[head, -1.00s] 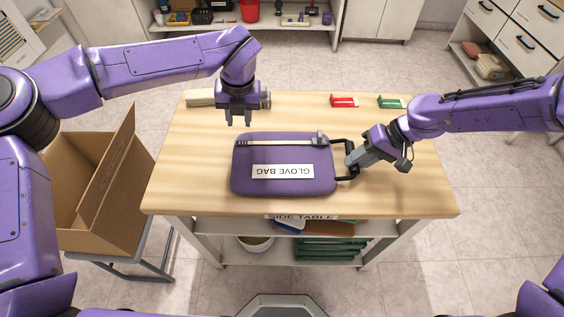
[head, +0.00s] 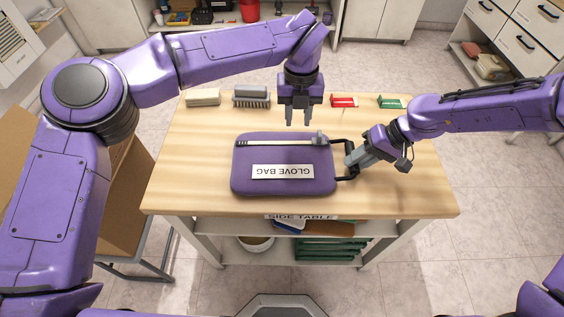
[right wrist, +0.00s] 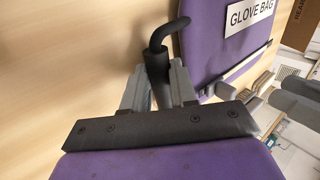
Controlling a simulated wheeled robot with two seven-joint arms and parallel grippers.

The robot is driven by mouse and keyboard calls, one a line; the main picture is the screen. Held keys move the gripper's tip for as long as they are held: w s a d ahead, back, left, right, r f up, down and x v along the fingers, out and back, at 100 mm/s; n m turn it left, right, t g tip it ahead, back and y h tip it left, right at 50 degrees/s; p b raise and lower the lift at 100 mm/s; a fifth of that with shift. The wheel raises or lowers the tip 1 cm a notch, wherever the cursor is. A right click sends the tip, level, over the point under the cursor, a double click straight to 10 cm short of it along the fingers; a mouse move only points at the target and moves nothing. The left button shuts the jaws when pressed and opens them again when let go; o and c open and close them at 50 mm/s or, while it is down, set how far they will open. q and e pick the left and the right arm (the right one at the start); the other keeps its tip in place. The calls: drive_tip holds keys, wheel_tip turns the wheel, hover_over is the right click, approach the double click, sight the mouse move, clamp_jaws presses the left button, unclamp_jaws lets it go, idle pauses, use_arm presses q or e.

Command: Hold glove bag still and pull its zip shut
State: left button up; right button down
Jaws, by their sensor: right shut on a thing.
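The purple glove bag (head: 284,185) lies flat on the side table, its label upside down in the head view. Its pale zip strip (head: 275,142) runs along the far edge. The dark zip slider (head: 319,138) stands at the strip's right end. A black handle (head: 341,143) sticks out from the bag's right side; it also shows in the right wrist view (right wrist: 157,62). My right gripper (head: 352,161) is shut on this handle. My left gripper (head: 299,122) is open and empty, fingers down, above the table just beyond the zip and a little left of the slider.
Along the table's (head: 200,180) back edge lie a beige brush-like block (head: 203,97), a grey brush (head: 251,96), a red item (head: 344,101) and a green item (head: 391,102). An open cardboard box (head: 125,195) stands left of the table. The table's front strip is clear.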

sight(320, 133)
use_arm(q)
drive_tip(key=d, duration=0.6)
drive_tip(key=shift+d, duration=0.15)
drive_tip(key=f, duration=0.4)
drive_tip(key=shift+a, duration=0.2)
drive_tip(key=shift+f, duration=0.55)
clamp_jaws()
